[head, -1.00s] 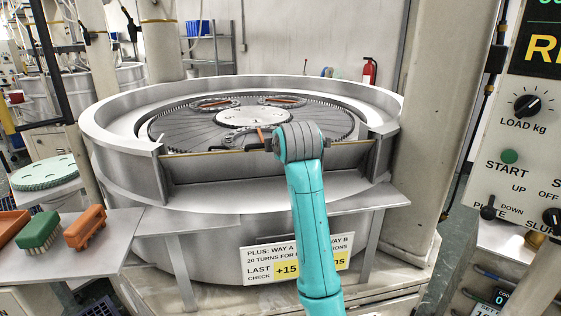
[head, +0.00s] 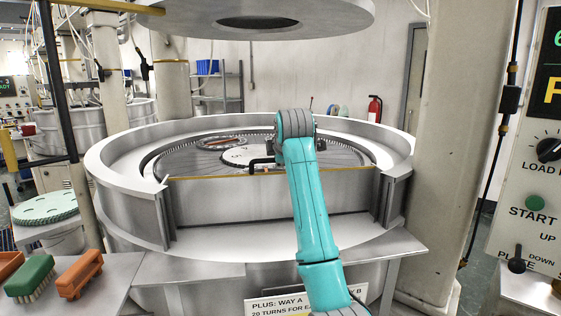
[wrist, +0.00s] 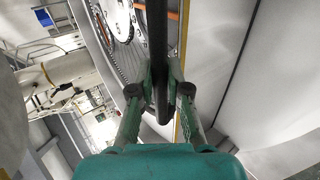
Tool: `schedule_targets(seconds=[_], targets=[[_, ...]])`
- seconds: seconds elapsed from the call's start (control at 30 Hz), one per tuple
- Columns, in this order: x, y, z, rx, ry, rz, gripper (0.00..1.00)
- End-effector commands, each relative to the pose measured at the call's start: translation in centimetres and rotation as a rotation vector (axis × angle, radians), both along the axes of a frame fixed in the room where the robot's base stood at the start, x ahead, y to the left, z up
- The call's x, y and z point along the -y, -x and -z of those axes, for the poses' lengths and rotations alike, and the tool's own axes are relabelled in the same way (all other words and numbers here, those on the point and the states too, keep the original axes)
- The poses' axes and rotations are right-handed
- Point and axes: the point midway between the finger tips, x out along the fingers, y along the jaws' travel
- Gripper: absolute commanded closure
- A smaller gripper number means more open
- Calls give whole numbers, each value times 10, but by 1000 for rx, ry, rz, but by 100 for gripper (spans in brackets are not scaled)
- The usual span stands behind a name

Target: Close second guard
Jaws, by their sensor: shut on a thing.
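The guard (head: 230,200) is a grey metal panel with a yellow top edge across the front gap of the round machine tub (head: 125,190). In the head view it stands about upright between the side posts. Its black handle (head: 262,162) shows just above the yellow edge. In the wrist view my gripper (wrist: 162,75) is shut on the black handle bar (wrist: 158,40), one finger on each side. I cannot tell whether the panel's ends touch the posts.
A toothed ring and plates (head: 222,143) lie inside the tub. A large round upper plate (head: 330,22) hangs above. Green (head: 30,277) and orange (head: 80,275) brushes lie on a shelf at left. A control panel (head: 530,190) and a column (head: 440,150) stand at right.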

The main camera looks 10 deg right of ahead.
Motion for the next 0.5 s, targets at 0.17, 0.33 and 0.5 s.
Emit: schedule_targets(seconds=[0.17, 0.33, 0.5], targets=[[1, -3, -13, 30, 2, 0, 100], [1, -3, -14, 32, 2, 1, 100], [1, -3, -15, 32, 2, 1, 100]])
